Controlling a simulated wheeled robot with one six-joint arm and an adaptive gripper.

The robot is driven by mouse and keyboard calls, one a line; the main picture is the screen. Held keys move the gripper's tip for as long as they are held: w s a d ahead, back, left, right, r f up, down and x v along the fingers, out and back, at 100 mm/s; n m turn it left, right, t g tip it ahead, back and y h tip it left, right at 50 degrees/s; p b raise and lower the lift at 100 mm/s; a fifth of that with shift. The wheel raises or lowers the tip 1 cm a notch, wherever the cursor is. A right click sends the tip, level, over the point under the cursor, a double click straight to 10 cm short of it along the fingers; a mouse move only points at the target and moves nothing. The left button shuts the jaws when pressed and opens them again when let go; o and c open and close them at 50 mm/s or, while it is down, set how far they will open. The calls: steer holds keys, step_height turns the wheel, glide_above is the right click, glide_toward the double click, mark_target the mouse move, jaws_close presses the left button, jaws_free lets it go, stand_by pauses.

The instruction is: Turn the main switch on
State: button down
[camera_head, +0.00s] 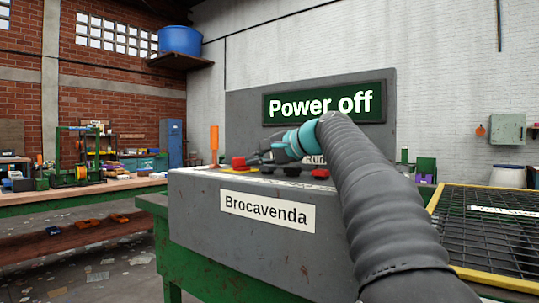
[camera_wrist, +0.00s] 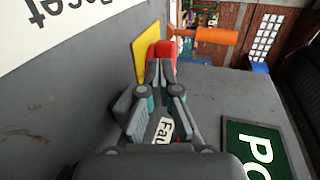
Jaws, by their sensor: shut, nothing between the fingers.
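A grey control box (camera_head: 190,196) labelled "Brocavenda" carries several controls on its top. An upright orange-handled lever (camera_head: 214,138) stands at its left end; it also shows in the wrist view (camera_wrist: 217,35). No label naming the main switch is readable. A red button (camera_head: 238,163) on a yellow plate (camera_wrist: 146,52) sits beside the lever. My gripper (camera_head: 249,160) is shut and empty, its fingertips at the red button in the wrist view (camera_wrist: 159,65); I cannot tell whether they touch it. It is apart from the orange lever. The green sign (camera_head: 322,104) reads "Power off".
A grey back panel (camera_head: 245,110) rises behind the controls. More knobs, including a red one (camera_head: 320,173), sit under my arm. A yellow-framed mesh (camera_head: 490,235) is at right, and a workbench (camera_head: 95,191) at left. Air above the lever is clear.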

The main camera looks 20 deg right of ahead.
mark_target(238, 161)
steer(key=shift+w+a, duration=0.8)
steer(key=shift+w, duration=0.35)
steer(key=shift+s, duration=0.1)
steer(key=shift+a+m+h, duration=0.25)
steer(key=shift+m+h, duration=0.05)
steer(key=shift+t, duration=0.3)
